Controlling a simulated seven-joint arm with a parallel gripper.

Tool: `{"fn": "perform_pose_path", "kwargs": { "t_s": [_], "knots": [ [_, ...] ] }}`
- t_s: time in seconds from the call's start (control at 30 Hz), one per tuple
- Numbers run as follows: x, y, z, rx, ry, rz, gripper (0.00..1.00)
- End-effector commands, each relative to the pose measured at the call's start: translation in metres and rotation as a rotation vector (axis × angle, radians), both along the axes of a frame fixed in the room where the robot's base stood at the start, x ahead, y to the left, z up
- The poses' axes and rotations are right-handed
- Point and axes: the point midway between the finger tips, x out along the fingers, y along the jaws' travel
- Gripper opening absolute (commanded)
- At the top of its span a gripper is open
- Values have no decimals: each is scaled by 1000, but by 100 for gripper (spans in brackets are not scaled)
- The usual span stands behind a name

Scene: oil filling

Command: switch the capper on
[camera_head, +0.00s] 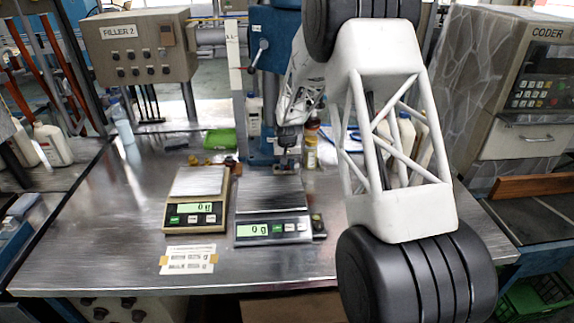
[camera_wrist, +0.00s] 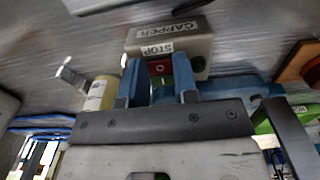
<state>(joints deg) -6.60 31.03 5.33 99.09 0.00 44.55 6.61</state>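The capper's control box (camera_wrist: 195,44) is beige and labelled CAPPER and STOP, upside down in the wrist view. In the head view the blue capper column (camera_head: 271,50) stands at the back of the bench; my arm hides part of that area.
Two scales, a beige one (camera_head: 195,214) and a silver one (camera_head: 273,228), both reading 0 g, stand on the metal bench (camera_head: 110,225). The FILLER 2 box (camera_head: 140,48) is at the back left and the CODER (camera_head: 530,90) at the right. Bottles stand behind my arm.

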Motion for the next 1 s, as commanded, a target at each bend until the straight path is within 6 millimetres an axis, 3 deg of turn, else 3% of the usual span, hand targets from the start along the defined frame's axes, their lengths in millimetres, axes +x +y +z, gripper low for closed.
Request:
{"fn": "perform_pose_path", "kwargs": {
  "t_s": [0.03,0.13,0.9,0.93,1.0],
  "knots": [
    [0,0,0,0,0,0,16],
    [0,0,0,0,0,0,4],
    [2,0,1,0,110,0,4],
    [2,0,1,0,110,0,31],
    [2,0,1,0,110,0,41]
  ]
}}
